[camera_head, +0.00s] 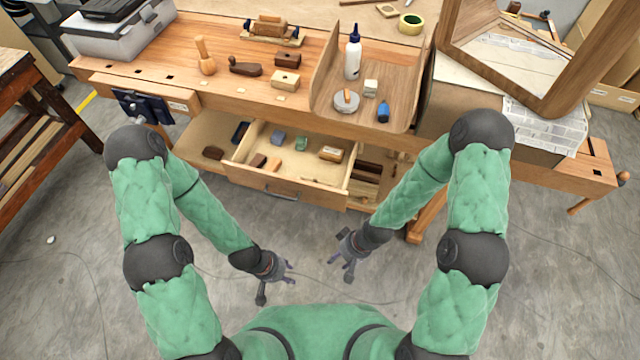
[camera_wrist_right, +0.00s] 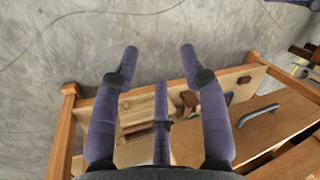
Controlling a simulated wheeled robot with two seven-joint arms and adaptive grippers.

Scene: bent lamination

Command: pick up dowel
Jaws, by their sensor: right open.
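I cannot tell for sure which thing is the dowel. My right gripper (camera_head: 346,266) is also in front of the bench, well apart from the drawer. In the right wrist view its fingers (camera_wrist_right: 157,65) are open with nothing between them.
The workbench (camera_head: 220,92) carries a mallet (camera_head: 205,56), a plane (camera_head: 245,67), and a wooden tray (camera_head: 322,83) with a glue bottle (camera_head: 353,55) and a blue item (camera_head: 383,112). The floor in front is clear.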

